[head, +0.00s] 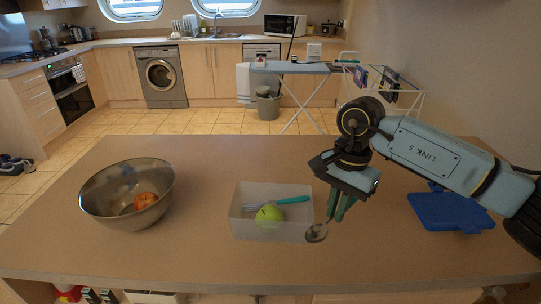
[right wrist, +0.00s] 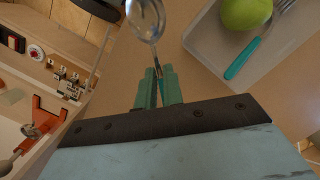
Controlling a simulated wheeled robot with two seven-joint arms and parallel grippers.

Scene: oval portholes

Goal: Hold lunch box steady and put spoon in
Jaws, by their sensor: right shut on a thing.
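The lunch box (head: 271,232) is a translucent open box in the middle of the table. It also shows in the right wrist view (right wrist: 205,57). A green apple (head: 268,213) and a teal-handled fork (head: 292,200) lie in it. My right gripper (head: 338,212) is just right of the box, pointing down, and shut on the spoon (head: 317,233). In the right wrist view the spoon's metal bowl (right wrist: 146,18) extends out beyond the green fingertips (right wrist: 158,75). The spoon is outside the box. My left gripper is in neither view.
A metal bowl (head: 100,200) with a red apple (head: 145,200) stands at the left of the table. A blue lid-like piece (head: 450,212) lies at the right. The table is clear between the bowl and the box.

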